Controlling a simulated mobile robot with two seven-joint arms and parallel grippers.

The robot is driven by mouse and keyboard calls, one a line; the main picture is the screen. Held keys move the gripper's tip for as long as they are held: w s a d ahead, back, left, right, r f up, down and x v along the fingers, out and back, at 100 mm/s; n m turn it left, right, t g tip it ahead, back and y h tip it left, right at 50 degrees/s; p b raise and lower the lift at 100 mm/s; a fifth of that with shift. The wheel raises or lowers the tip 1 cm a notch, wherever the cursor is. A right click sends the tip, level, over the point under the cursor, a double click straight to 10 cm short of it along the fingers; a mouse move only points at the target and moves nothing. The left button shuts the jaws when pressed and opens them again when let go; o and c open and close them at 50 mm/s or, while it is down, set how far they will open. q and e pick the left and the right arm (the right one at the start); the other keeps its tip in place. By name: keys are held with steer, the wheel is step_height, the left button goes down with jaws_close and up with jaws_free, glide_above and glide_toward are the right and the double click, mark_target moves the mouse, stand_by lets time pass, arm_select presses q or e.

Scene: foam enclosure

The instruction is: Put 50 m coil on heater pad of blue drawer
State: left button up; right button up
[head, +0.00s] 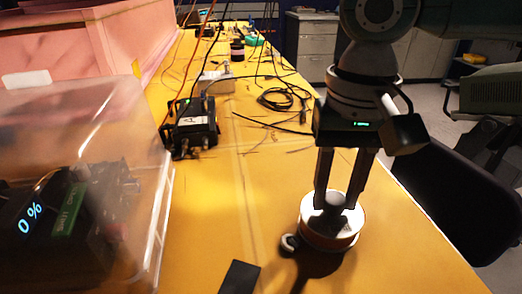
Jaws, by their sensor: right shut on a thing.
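A round coil with a white rim and a brownish side (332,240) is at the lower middle right of the head view. My right gripper (338,205) points down from above, with its fingers shut on the coil's middle. A small light-coloured end sticks out at the coil's left. A dark shadow lies just below it; whether it touches the table or hangs slightly above is hard to tell. I cannot read a length on it. My left gripper is out of view. I see no blue drawer and no heater pad.
A clear plastic box (115,120) over dark devices reading "0 %" stands at left, before a pink foam enclosure (70,45). A black device (190,127), a black cable loop (283,98) and a black flat piece (240,277) lie on the yellow table (220,210). A chair (450,205) is right.

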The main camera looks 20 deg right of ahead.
jaws_close()
stand_by(0.8)
